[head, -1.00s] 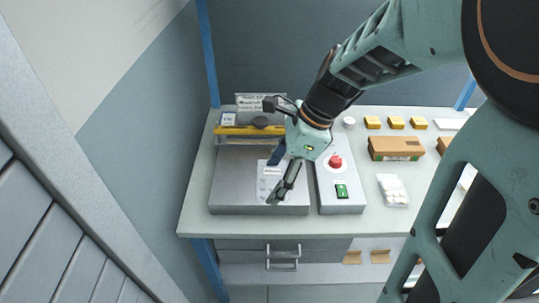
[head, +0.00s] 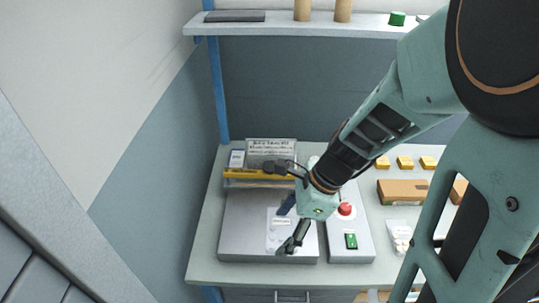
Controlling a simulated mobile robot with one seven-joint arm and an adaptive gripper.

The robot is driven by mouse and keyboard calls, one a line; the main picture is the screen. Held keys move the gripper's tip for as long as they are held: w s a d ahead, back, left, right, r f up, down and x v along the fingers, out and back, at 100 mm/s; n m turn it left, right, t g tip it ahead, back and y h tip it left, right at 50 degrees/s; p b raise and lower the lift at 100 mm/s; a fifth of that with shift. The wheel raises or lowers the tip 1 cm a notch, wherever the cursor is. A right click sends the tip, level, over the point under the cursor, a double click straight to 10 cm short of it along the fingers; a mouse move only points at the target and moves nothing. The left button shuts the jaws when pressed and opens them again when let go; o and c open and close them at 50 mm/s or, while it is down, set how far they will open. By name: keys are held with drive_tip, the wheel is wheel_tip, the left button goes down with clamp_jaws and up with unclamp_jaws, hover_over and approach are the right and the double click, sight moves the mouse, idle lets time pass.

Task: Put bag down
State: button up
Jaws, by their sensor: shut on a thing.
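A pale, see-through bag (head: 278,230) with small white contents shows at my gripper, over the grey metal plate (head: 240,235) of the bench machine. My gripper (head: 287,228) is shut on the bag, and its dark fingers cover the bag's right side. I cannot tell whether the bag touches the plate or hangs just above it.
A yellow bar (head: 245,174) crosses the machine's back, with a printed sign (head: 271,150) behind. At right are a red button (head: 345,209), a green switch (head: 351,241), another bag (head: 399,236), a cardboard box (head: 402,191) and yellow blocks (head: 405,162). A shelf (head: 270,27) hangs above.

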sight(271, 214)
drive_tip(key=w+a+f+b, duration=0.1)
drive_tip(key=w+f+b, duration=0.1)
drive_tip(key=w, duration=0.1)
drive_tip(key=w+a+f+b, duration=0.1)
drive_tip(key=w+f+b, duration=0.1)
drive_tip(key=w+f, duration=0.1)
drive_tip(key=w+f+b, duration=0.2)
drive_tip(key=w+f, duration=0.1)
drive_tip(key=w, duration=0.1)
drive_tip(key=shift+a, duration=0.4)
drive_tip(key=shift+w+f+b, duration=0.1)
drive_tip(key=shift+f+b, duration=0.2)
drive_tip(key=shift+b, duration=0.25)
drive_tip(key=shift+w+f+b, duration=0.15)
drive_tip(key=shift+f+b, duration=1.2)
drive_tip(key=shift+f, duration=0.2)
drive_tip(key=shift+f, duration=0.1)
drive_tip(key=o, duration=1.3)
drive_tip(key=shift+r, duration=0.55)
drive_tip(key=p+v, duration=0.1)
drive_tip(key=v, duration=1)
drive_tip(key=shift+d, duration=0.2)
